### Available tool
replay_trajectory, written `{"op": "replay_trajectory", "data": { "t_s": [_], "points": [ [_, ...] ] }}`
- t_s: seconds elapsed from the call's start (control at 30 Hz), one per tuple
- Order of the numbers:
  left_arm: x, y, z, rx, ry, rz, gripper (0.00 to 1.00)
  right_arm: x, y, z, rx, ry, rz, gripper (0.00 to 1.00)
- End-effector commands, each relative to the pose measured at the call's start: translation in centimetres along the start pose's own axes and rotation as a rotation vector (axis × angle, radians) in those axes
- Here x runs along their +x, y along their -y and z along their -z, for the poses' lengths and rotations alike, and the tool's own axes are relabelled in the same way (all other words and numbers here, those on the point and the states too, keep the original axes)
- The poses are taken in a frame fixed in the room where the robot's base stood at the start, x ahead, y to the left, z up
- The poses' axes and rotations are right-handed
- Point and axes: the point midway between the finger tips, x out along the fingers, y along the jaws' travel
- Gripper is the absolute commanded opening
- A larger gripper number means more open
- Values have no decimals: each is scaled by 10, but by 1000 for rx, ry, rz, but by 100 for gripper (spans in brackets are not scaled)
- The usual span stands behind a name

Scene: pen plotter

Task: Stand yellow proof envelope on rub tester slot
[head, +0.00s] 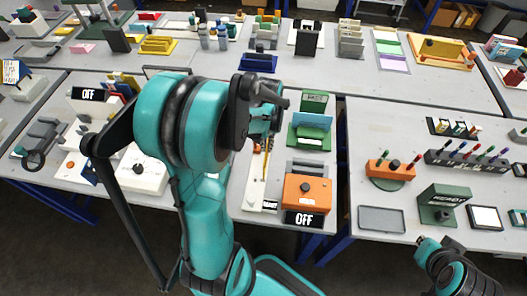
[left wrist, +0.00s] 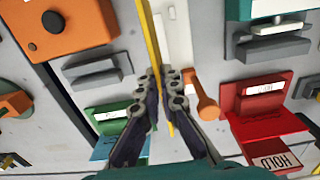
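A thin yellow strip, apparently the yellow proof envelope seen edge-on (left wrist: 151,35), runs between the fingertips of my left gripper (left wrist: 159,78) in the left wrist view. The fingers are close together on it. In the head view my left gripper (head: 267,118) is partly hidden by its own wrist, above a narrow yellow edge (head: 265,163). Below is a pale plate (head: 256,188), also in the left wrist view (left wrist: 177,35). Which fixture is the rub tester, and its slot, I cannot tell.
An orange box with a black knob (head: 306,190) stands right of the pale plate, by an OFF sign (head: 304,219). A green stand (head: 315,104) is behind it. A red stand (left wrist: 262,118) and an orange-handled item (left wrist: 207,106) are right of the gripper.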

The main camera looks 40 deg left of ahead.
Motion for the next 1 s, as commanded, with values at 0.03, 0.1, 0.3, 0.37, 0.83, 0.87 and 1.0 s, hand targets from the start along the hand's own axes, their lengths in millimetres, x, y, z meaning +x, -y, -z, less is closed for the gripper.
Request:
{"op": "replay_trajectory", "data": {
  "t_s": [0.03, 0.1, 0.3, 0.37, 0.83, 0.87, 1.0],
  "points": [
    [9, 8, 8, -3, 0, 0, 0, 4, 0, -3, 0, 0, 0, 0],
    [14, 15, 15, -2, 0, 0, 0, 6, 0, -4, 0, 0, 0, 0],
    [22, 23, 23, 1, 0, 0, 0, 8, 0, -6, 0, 0, 0, 0],
    [28, 23, 23, 2, 0, 0, 0, 11, 0, -7, 0, 0, 0, 0],
    [59, 22, 23, 2, 0, 0, 0, 20, 0, -14, 0, 0, 0, 0],
    [60, 22, 23, 2, 0, 0, 0, 20, 0, -14, 0, 0, 0, 0],
    [64, 22, 23, 2, 0, 0, 9, 23, 0, -16, 0, 0, 0, 0]
  ]
}}
